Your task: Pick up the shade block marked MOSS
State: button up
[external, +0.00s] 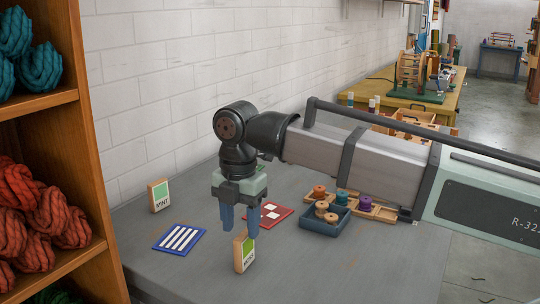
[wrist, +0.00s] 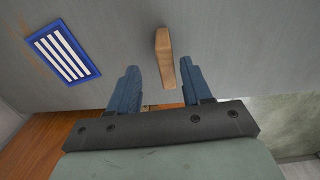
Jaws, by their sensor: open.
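The block marked MOSS (external: 244,254) stands upright on the grey table, with a green patch above its lettering, which is small and partly blurred. In the wrist view its plain wooden edge (wrist: 165,58) shows between and beyond the finger ends. My gripper (external: 240,232) points down over the block, its blue fingers apart. In the wrist view my gripper (wrist: 160,78) is open, with a gap between each finger and the block. Contact cannot be seen.
A similar block marked MINT (external: 159,196) stands further back left. A blue tray of spools (external: 325,222) is right. A wooden shelf (external: 90,250) borders the left.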

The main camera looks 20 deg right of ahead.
aim_at(244, 252)
jog(key=shift+f, duration=1.05)
jog(key=shift+s+d+f, duration=0.1)
jog(key=shift+s+f, duration=0.1)
jog(key=shift+f, duration=0.75)
jog(key=shift+s+d+f, duration=0.1)
jog(key=shift+s+f, duration=0.1)
jog(key=shift+f, duration=1.45)
grip_shut()
